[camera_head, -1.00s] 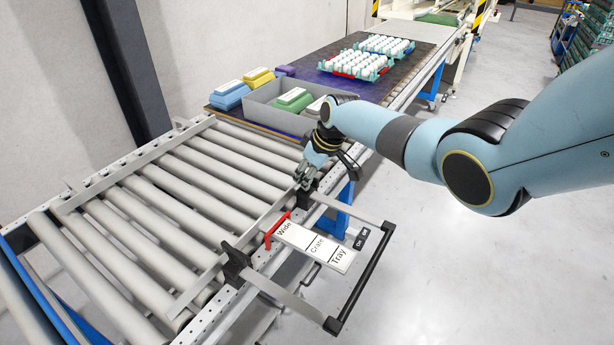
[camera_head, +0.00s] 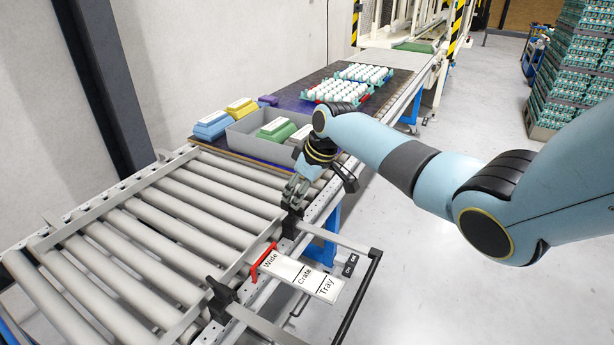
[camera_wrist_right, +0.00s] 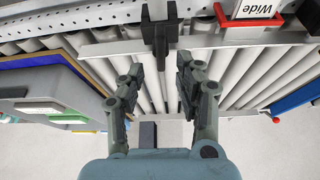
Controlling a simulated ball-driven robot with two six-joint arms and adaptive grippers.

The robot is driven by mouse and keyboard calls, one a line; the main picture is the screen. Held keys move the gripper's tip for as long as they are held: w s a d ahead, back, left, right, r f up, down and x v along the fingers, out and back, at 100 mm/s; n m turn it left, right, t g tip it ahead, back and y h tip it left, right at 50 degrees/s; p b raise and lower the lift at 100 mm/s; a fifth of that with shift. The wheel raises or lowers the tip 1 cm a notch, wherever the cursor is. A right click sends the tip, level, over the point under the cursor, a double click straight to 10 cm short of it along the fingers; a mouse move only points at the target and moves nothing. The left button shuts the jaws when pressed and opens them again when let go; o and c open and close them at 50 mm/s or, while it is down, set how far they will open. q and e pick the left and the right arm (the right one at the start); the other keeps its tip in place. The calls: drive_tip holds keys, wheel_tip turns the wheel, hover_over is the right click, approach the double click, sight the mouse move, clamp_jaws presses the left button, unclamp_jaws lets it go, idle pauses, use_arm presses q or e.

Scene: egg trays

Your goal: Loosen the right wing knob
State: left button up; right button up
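The right wing knob appears to be part of the black clamp (camera_head: 290,224) on the roller conveyor's near side rail, at the far end of the handle frame. In the right wrist view the clamp (camera_wrist_right: 160,32) shows as a dark bracket with a narrow post. My right gripper (camera_head: 297,190) is just above and beside this clamp, pointing down. In the right wrist view my gripper (camera_wrist_right: 160,66) is open, with the clamp's post just ahead of the gap between its fingers. I cannot tell whether they touch it. My left gripper is not in view.
A second black clamp (camera_head: 221,298) sits nearer on the same rail. A white scale (camera_head: 303,276) reads Wide, Crate, Tray, with a red marker (camera_head: 264,261) at Wide. A black handle bar (camera_head: 359,300) juts out right. A grey bin (camera_head: 248,146) stands beyond the rollers.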

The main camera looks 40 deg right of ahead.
drive_tip(key=v, duration=0.6)
drive_tip(key=shift+r, duration=0.2)
drive_tip(key=shift+s, duration=0.1)
